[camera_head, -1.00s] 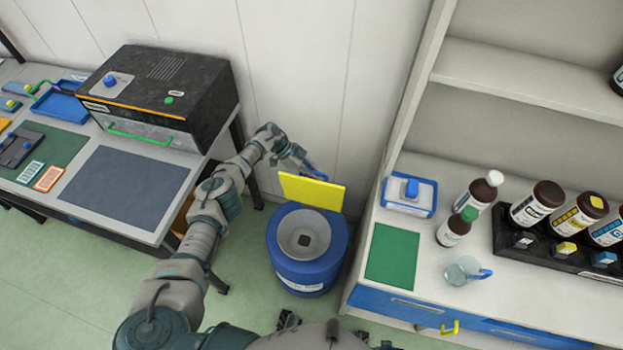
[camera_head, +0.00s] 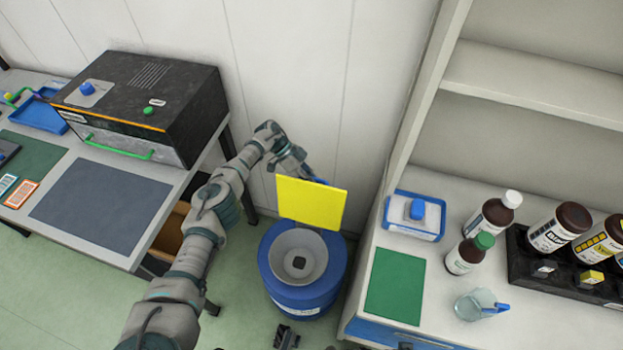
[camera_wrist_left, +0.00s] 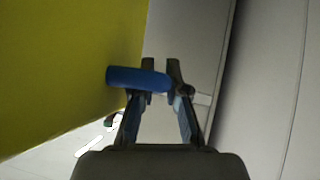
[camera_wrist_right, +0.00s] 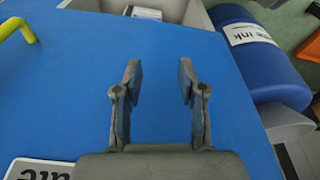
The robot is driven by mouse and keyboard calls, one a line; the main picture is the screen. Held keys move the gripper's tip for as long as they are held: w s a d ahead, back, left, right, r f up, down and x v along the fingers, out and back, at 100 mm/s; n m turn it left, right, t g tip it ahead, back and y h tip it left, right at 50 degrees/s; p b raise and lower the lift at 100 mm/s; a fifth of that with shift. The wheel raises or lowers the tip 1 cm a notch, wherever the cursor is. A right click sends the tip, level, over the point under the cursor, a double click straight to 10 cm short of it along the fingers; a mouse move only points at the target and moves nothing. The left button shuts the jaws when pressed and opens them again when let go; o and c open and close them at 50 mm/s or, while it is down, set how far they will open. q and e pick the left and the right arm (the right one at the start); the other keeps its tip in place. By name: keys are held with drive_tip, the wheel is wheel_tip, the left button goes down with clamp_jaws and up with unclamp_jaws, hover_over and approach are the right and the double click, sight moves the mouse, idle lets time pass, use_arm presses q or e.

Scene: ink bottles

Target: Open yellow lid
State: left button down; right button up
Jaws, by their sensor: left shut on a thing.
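The yellow lid (camera_head: 311,203) stands raised, nearly upright, at the back rim of the round blue bin (camera_head: 270,270). The bin's grey funnel-shaped mouth (camera_head: 299,256) is uncovered. My left gripper (camera_head: 309,176) is behind the lid's top edge. In the left wrist view my left gripper (camera_wrist_left: 162,76) is shut on the lid's blue handle (camera_wrist_left: 134,78), with the yellow lid (camera_wrist_left: 65,70) to the left. My right gripper (camera_wrist_right: 159,72) is open and empty in the right wrist view, over a blue surface; the bin (camera_wrist_right: 260,62) with its white label shows at right.
A bench with a black box machine (camera_head: 150,95) stands at left. A white counter (camera_head: 450,205) at right holds bottles, a glass cup (camera_head: 480,304) and a green mat (camera_head: 395,285). A yellow drawer handle (camera_wrist_right: 17,28) shows in the right wrist view. The wall is close behind the bin.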

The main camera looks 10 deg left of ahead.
use_arm(q)
drive_tip(key=shift+w+d+r, duration=0.15)
drive_tip(key=shift+w+d, duration=0.15)
drive_tip(key=shift+w, duration=0.2)
use_arm(e)
drive_tip(key=shift+w+r, duration=0.25)
drive_tip(key=shift+w, duration=0.25)
use_arm(q)
drive_tip(key=c, duration=1.4)
unclamp_jaws()
drive_tip(key=shift+c, duration=0.2)
drive_tip(key=shift+s, duration=0.1)
use_arm(e)
drive_tip(key=shift+d, duration=0.1)
drive_tip(key=shift+s+d, duration=0.1)
drive_tip(key=shift+d, duration=0.05)
use_arm(q)
wheel_tip(320, 180, up, 10)
drive_tip(key=shift+d, duration=0.15)
